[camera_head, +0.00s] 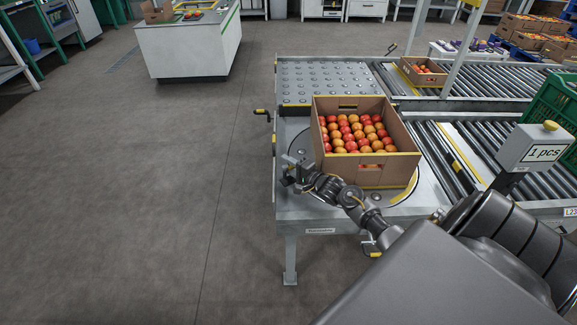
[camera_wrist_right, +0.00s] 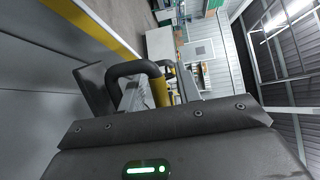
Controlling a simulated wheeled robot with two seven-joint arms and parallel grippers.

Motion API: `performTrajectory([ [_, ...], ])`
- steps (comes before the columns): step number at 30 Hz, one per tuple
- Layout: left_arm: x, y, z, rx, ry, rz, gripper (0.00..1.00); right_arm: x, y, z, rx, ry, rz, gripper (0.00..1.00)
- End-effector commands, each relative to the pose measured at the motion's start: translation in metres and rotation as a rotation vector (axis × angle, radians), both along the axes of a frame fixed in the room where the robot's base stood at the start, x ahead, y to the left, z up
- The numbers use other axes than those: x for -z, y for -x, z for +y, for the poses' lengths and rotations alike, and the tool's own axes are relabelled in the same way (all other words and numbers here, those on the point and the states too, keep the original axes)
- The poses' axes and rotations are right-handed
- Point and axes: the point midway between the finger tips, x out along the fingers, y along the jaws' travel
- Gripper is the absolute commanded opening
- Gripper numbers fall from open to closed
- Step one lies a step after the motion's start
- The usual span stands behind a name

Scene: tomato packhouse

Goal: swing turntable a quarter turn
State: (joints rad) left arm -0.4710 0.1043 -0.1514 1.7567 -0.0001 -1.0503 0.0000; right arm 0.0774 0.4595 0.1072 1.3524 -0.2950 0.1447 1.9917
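The turntable (camera_head: 298,147) is a round grey metal disc set in the deck of a metal stand. An open cardboard box (camera_head: 372,176) of red and orange tomatoes stands on it and hides most of the disc. My right gripper (camera_head: 288,173) is at the disc's left edge, beside the box and apart from it. In the wrist view its fingers (camera_wrist_right: 140,92) are spread apart, with a black curved bar (camera_wrist_right: 138,67) and a yellow post (camera_wrist_right: 160,92) seen between or beyond them. I cannot tell whether they touch the bar. My left gripper is not in view.
A ball-transfer table (camera_head: 330,80) adjoins behind, and roller conveyors (camera_head: 470,150) run off to the right. A black and yellow crank handle (camera_head: 262,113) sticks out at the left. The floor at left is clear.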

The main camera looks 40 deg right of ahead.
Motion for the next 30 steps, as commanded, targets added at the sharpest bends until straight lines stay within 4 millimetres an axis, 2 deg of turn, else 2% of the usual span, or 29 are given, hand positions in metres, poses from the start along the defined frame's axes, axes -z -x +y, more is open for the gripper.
performTrajectory([
  [8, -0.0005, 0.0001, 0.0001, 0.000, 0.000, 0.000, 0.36, 0.0000, -0.0009, 0.0001, 0.000, 0.000, 0.000, 0.32],
  [15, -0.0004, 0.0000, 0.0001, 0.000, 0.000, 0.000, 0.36, 0.0000, -0.0008, 0.0001, 0.000, 0.000, 0.000, 0.01],
  [30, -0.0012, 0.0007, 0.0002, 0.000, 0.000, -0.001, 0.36, -0.0005, 0.0047, 0.0008, -0.017, 0.001, 0.002, 0.00],
])
